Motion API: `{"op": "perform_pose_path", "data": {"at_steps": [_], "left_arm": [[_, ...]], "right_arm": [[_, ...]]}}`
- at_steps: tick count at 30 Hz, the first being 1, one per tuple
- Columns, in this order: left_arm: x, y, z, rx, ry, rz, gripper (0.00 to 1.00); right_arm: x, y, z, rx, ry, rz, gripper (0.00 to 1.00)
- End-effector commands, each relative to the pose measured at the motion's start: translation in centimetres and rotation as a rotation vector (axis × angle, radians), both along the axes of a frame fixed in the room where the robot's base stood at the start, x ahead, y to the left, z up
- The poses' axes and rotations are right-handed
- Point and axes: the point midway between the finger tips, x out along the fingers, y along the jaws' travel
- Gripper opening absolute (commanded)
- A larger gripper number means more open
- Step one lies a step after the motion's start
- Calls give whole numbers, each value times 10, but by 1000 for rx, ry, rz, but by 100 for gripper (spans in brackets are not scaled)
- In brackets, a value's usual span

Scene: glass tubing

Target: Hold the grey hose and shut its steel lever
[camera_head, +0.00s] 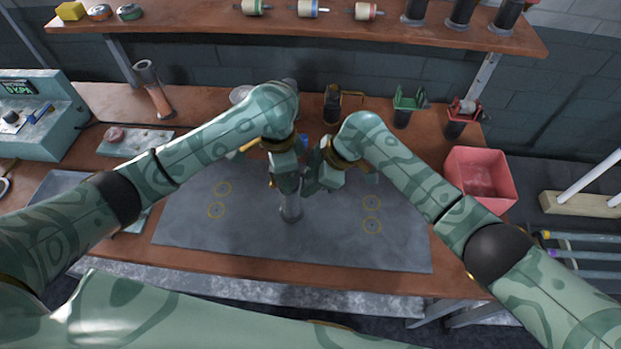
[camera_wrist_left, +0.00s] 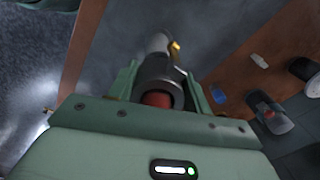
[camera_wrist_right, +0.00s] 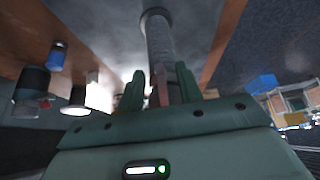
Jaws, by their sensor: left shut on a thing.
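The grey hose (camera_head: 291,210) stands upright over the dark mat, its lower end showing below my left gripper (camera_head: 287,187). In the left wrist view my left gripper (camera_wrist_left: 160,88) is shut around the hose's dark end piece (camera_wrist_left: 155,70), which has a red inside. A small brass-coloured part sits beside it. My right gripper (camera_head: 311,184) is close beside the hose on the right. In the right wrist view its fingers (camera_wrist_right: 160,80) stand apart, with a narrow reddish piece between them and the hose (camera_wrist_right: 158,38) just beyond. The steel lever is not clearly visible.
The dark mat (camera_head: 225,240) with yellow rings has free room on both sides. A pink bin (camera_head: 480,180) stands at the right, a teal gauge box (camera_head: 42,112) at the left. Clamps stand along the bench back, and a shelf (camera_head: 300,32) runs above.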

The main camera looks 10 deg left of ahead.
Motion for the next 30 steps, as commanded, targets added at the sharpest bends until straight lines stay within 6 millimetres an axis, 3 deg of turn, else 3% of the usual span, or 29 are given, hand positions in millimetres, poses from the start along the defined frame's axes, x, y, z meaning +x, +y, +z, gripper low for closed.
{"op": "perform_pose_path", "data": {"at_steps": [8, 21, 30], "left_arm": [[0, 0, 0, 0, 0, 0, 15], [0, 0, 0, 0, -1, 0, 15], [0, 0, 0, 0, -1, 0, 15]], "right_arm": [[2, -6, 9, -1, -3, -1, 36], [9, -51, 89, -1, -3, -1, 36], [9, -59, 104, 0, 0, 0, 36]]}}
